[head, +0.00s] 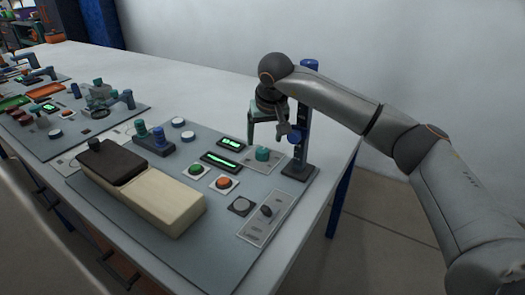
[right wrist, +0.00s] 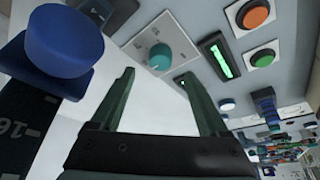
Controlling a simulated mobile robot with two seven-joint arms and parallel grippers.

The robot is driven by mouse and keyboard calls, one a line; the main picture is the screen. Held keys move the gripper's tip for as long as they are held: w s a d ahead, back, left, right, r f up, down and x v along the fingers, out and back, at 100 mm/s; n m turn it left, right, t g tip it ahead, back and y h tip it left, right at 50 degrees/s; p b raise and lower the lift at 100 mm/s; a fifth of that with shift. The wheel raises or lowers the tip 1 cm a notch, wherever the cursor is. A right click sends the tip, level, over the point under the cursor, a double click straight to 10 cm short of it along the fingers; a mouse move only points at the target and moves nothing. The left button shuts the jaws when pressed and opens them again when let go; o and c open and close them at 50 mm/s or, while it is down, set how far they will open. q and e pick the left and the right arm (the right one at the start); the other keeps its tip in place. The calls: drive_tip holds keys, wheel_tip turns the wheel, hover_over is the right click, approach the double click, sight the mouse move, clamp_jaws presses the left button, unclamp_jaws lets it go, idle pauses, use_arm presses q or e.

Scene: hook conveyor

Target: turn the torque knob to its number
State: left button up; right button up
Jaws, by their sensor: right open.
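A teal round knob (head: 263,154) sits on a light square plate at the back right of the grey panel. In the right wrist view the teal knob (right wrist: 161,57) shows just beyond the fingertips, with small marks around it on the plate. My right gripper (head: 266,132) is over the knob's plate, pointing down. Its two green fingers (right wrist: 158,76) are apart with nothing between them, and they do not appear to touch the knob. Lit green displays (head: 230,143) stand beside the plate; their digits are too small to read. My left gripper is out of view.
A dark blue post (head: 303,130) with a blue knob (right wrist: 62,42) stands close beside my right gripper. Green (head: 195,170) and orange (head: 224,183) buttons, a black selector (head: 266,211) and a brown-and-cream block (head: 162,202) are on the panel. Bare table lies behind.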

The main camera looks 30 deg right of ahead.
sight(263, 151)
drive_tip(key=x, duration=0.6)
drive_tip(key=shift+w+f+b, duration=0.15)
drive_tip(key=shift+b, duration=0.15)
clamp_jaws()
